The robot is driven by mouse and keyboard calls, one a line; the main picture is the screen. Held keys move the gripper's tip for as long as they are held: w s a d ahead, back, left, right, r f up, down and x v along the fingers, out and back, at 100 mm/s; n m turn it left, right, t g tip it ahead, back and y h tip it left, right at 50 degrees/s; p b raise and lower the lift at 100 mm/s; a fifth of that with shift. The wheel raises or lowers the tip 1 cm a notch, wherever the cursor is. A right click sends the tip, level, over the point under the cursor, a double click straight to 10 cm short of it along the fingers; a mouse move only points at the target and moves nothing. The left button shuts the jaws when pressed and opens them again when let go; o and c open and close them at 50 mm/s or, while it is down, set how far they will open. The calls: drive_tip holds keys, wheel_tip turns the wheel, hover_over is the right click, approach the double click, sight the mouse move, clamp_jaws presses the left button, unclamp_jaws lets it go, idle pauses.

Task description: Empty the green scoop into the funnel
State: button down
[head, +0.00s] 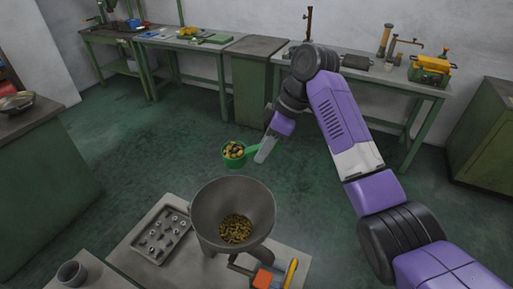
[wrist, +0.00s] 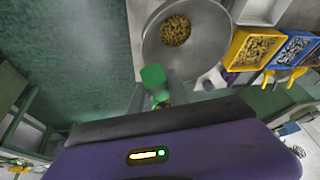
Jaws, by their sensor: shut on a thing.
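The green scoop (head: 235,162) holds several yellowish pieces, seen in the head view. It is held in the air, upright enough to keep its load, behind the funnel in the picture. My gripper (head: 259,153) is shut on the scoop's handle. In the wrist view a green part of the scoop (wrist: 153,77) shows, and its load is mostly hidden there. The grey funnel (head: 222,190) stands on a light table in front, with brass-coloured pieces at its bottom. The funnel also shows in the wrist view (wrist: 207,55). The scoop appears apart from the funnel rim.
A grey tray of small metal parts (head: 150,252) lies left of the funnel. A grey cup (head: 71,273) stands at lower left. An orange block (head: 262,278) is in front of the funnel. The wrist view shows yellow (wrist: 236,44) and blue (wrist: 283,61) bins. Green benches line the back.

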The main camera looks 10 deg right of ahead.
drive_tip(key=f+t+b, duration=0.1)
drive_tip(key=t, duration=0.1)
drive_tip(key=n+t+h+b, duration=0.1)
drive_tip(key=t+b, duration=0.1)
drive_tip(key=s+f+t+b, duration=0.1)
drive_tip(key=t, duration=0.1)
drive_tip(key=shift+a+f+b, duration=0.15)
drive_tip(key=shift+f+b, duration=0.2)
drive_tip(key=t+b, duration=0.1)
drive_tip(key=b, duration=0.2)
drive_tip(key=t+b, duration=0.1)
drive_tip(key=b, duration=0.2)
drive_tip(key=shift+s+f+n+h, duration=0.15)
drive_tip(key=shift+s+n+h, duration=0.15)
drive_tip(key=shift+n, duration=0.1)
drive_tip(key=t+b, duration=0.2)
drive_tip(key=b, duration=0.3)
drive_tip(key=s+f+n+t+b, duration=0.1)
drive_tip(key=t+b, duration=0.1)
drive_tip(key=b, duration=0.3)
drive_tip(key=s+f+n+t+b, duration=0.1)
drive_tip(key=t+b, duration=0.1)
drive_tip(key=b, duration=0.4)
drive_tip(key=shift+a+f, duration=0.15)
drive_tip(key=shift+a, duration=0.15)
drive_tip(key=shift+s+t+b, duration=0.1)
drive_tip(key=shift+t+b, duration=0.4)
drive_tip(key=shift+b, duration=0.2)
